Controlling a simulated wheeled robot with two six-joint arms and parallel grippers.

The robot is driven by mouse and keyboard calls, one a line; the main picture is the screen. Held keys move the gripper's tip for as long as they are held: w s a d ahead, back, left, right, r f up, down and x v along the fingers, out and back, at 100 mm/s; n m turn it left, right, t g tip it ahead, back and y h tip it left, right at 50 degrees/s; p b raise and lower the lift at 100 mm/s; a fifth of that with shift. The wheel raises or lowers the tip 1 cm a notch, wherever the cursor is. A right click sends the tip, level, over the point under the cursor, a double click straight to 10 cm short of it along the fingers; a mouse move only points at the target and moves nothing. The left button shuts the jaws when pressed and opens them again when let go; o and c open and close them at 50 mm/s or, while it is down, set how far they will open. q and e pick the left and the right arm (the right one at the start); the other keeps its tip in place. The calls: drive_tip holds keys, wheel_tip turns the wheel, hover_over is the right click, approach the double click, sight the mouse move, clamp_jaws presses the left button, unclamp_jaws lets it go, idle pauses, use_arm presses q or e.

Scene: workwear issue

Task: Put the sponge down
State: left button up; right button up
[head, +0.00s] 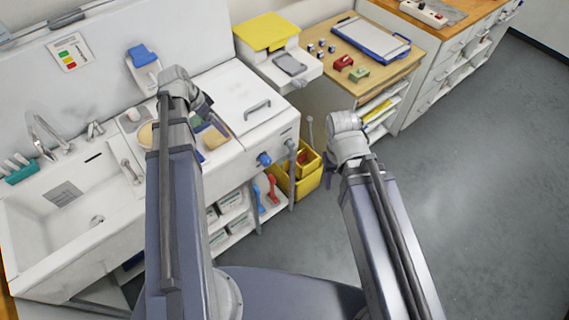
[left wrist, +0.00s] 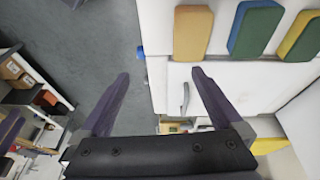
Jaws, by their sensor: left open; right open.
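Three sponges lie side by side on the white counter in the left wrist view: a tan one (left wrist: 193,32), a blue-and-green one (left wrist: 255,28) and a yellow-and-green one (left wrist: 304,38). In the head view, sponges (head: 213,137) show partly behind my left arm. My left gripper (left wrist: 160,75) is open with nothing between its fingers; the tan sponge is beyond its right fingertip, apart from it. In the head view its fingers are mostly hidden by the wrist. My right gripper (head: 332,180) is open, over the floor right of the counter, and no sponge shows at it.
A sink (head: 65,205) with a tap is at the left. A yellow bin (head: 305,172) stands below the counter's right end. A wooden-topped desk (head: 372,68) holds a clipboard, stamps and small items. The grey floor at the right is clear.

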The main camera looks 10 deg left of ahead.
use_arm(q)
drive_tip(key=s+d+n+g+y, duration=0.1)
drive_tip(key=s+d, duration=0.3)
drive_tip(key=d, duration=0.5)
drive_tip(key=s+d+n+y, duration=0.1)
drive_tip(key=s+d, duration=0.3)
drive_tip(key=d, duration=0.5)
drive_tip(key=s+d+f+n+g+y, duration=0.1)
drive_tip(key=s+d, duration=0.3)
drive_tip(key=d, duration=0.5)
drive_tip(key=shift+s+n+g+y, duration=0.3)
drive_tip(key=shift+s+y, duration=0.1)
drive_tip(key=shift+y, duration=0.1)
drive_tip(key=shift+d+f, duration=0.1)
wheel_tip(320, 180, down, 5)
drive_tip(key=b, duration=0.4)
drive_tip(key=shift+r+b, duration=0.2)
drive_tip(key=shift+b, duration=0.2)
